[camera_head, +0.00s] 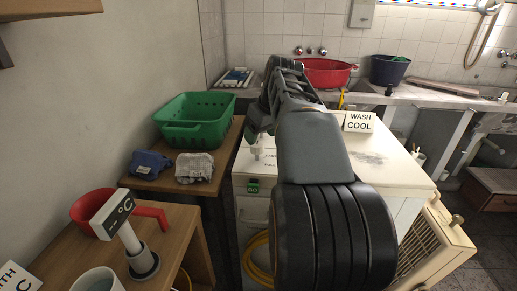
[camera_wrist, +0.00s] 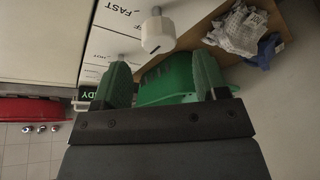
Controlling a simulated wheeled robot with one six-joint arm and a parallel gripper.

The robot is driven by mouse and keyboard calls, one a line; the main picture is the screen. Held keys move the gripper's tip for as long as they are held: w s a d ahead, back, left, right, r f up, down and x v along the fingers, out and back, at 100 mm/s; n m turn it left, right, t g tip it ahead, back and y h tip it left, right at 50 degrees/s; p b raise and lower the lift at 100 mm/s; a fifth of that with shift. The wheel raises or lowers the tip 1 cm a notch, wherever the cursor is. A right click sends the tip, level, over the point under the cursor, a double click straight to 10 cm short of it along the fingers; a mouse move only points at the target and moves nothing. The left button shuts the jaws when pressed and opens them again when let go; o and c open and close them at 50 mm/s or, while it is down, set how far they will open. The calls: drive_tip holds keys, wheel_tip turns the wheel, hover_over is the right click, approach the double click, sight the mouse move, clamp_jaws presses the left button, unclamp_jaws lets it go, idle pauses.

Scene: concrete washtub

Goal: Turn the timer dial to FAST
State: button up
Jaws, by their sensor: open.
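A white faceted dial (camera_wrist: 157,34) shows in the wrist view, close to the printed word FAST (camera_wrist: 124,9) on the white machine. Its pointed setting cannot be read. My gripper (camera_wrist: 161,58) is open, with its two fingers apart; the dial lies just beyond the fingertips, and nothing is seen between them touching it. In the head view my gripper (camera_head: 260,128) hangs over the left front edge of the white machine (camera_head: 393,160). A small white knob (camera_head: 257,150) shows just below it, partly hidden by my arm.
A green basket (camera_head: 194,121), a blue cloth (camera_head: 150,164) and a grey cloth (camera_head: 194,167) lie on the wooden table at left. A red tub (camera_head: 325,72) is behind.

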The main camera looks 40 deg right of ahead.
sight(257, 144)
drive_tip(key=shift+b+x, duration=0.6)
drive_tip(key=shift+x, duration=1.7)
drive_tip(key=c, duration=0.9)
